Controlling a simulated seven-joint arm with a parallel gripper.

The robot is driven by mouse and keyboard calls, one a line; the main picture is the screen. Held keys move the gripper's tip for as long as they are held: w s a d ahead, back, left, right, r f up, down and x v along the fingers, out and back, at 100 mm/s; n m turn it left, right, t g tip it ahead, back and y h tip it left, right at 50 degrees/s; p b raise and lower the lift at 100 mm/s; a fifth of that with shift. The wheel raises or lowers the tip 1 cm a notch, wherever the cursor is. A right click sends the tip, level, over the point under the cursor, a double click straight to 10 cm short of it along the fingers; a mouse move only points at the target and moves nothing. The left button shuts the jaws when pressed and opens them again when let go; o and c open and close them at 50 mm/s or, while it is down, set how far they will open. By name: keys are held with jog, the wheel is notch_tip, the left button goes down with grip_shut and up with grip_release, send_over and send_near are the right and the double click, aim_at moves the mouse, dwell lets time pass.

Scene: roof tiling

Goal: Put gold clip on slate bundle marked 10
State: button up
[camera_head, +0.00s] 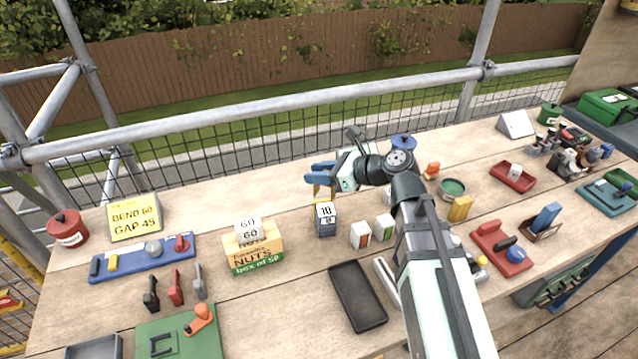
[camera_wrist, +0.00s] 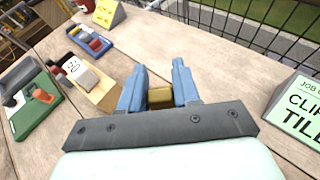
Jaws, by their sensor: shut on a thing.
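The slate bundle (camera_head: 326,228) is a small dark grey-blue block with a white label that seems to read 10. It stands upright near the middle of the table in the head view. My gripper (camera_head: 320,184) has blue fingers and is shut on the gold clip (camera_head: 322,194), just above and behind the bundle in the picture. In the wrist view the gold clip (camera_wrist: 160,97) sits between the two blue fingertips (camera_wrist: 159,88). The fingers partly hide it. I cannot tell whether the clip touches the bundle.
A nuts box (camera_head: 257,256) with a block marked 60 (camera_head: 249,231) stands left of the bundle. A black tray (camera_head: 357,296) lies in front. A green sign (camera_wrist: 300,112) stands right in the wrist view.

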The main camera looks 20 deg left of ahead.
jog(key=shift+f, duration=1.7)
jog(key=o, duration=1.1)
jog(key=shift+f, duration=0.15)
jog(key=shift+c, duration=0.2)
jog(key=v, duration=1.2)
jog(key=shift+d, duration=0.1)
